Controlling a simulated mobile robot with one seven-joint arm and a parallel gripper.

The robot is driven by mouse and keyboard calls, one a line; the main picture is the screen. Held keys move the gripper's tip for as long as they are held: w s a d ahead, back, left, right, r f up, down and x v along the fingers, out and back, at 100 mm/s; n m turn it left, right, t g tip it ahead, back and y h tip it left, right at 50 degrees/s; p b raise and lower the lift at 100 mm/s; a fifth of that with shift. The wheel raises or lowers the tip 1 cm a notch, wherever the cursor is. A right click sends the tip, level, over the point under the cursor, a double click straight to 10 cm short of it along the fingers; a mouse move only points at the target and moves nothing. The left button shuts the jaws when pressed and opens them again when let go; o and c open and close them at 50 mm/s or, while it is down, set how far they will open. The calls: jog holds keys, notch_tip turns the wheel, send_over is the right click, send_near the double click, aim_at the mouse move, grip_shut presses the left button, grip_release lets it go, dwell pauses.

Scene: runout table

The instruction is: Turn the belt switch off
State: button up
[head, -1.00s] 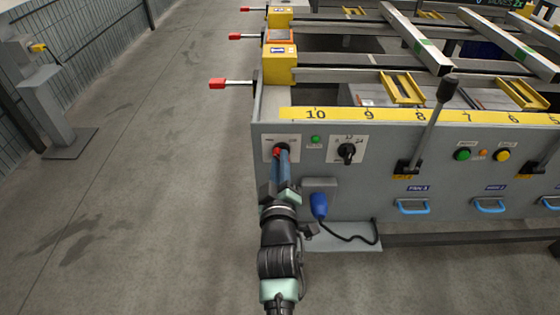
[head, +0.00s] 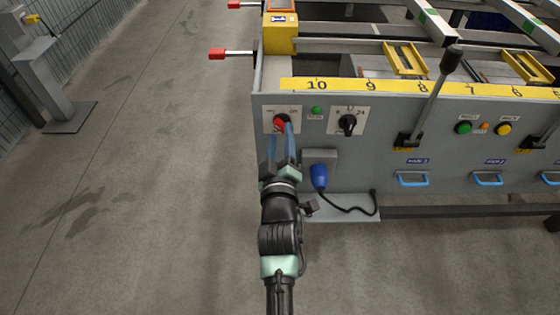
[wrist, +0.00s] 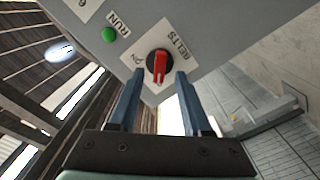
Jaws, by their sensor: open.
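The belt switch (head: 281,122) is a red rotary knob on a white plate at the left end of the grey front panel. In the wrist view the red knob (wrist: 158,66) sits on a plate lettered "BELTS" and "ON". My gripper (head: 281,140) is in front of the switch, its blue fingers pointing at it. In the wrist view my gripper (wrist: 158,85) is open, with one finger on each side of the knob in the picture and nothing held. Whether the fingers touch the knob cannot be told.
A green run lamp (head: 316,110) and a black selector knob (head: 347,124) are right of the switch. A blue plug (head: 319,177) with a black cable hangs below. A tall black-knobbed lever (head: 428,100) stands farther right. Open floor (head: 160,180) lies left.

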jog(key=s+p, duration=0.4)
jog(key=s, duration=0.7)
jog(key=shift+s, duration=0.25)
jog(key=w+d+r+m+t, duration=0.1)
jog(key=w+r+m+t, duration=0.1)
jog(key=r, duration=1.2)
jog(key=w+r+m+t, duration=0.2)
jog(key=w+r, duration=0.1)
jog(key=r, duration=1)
jog(key=s+r+m+t, duration=0.2)
jog(key=s+r, duration=0.3)
jog(key=r, duration=0.5)
jog(key=s+r+m+t, duration=0.2)
jog(key=s+r, duration=0.4)
jog(key=r, duration=0.3)
jog(key=s+r+m+t, duration=0.15)
jog(key=s+r, duration=0.35)
jog(key=r, duration=0.5)
notch_tip(320, 180, up, 26)
jog(key=w+p, duration=0.1)
jog(key=p, duration=2.6)
jog(key=shift+a+f, duration=0.25)
jog(key=shift+a, duration=0.05)
jog(key=shift+w, duration=0.1)
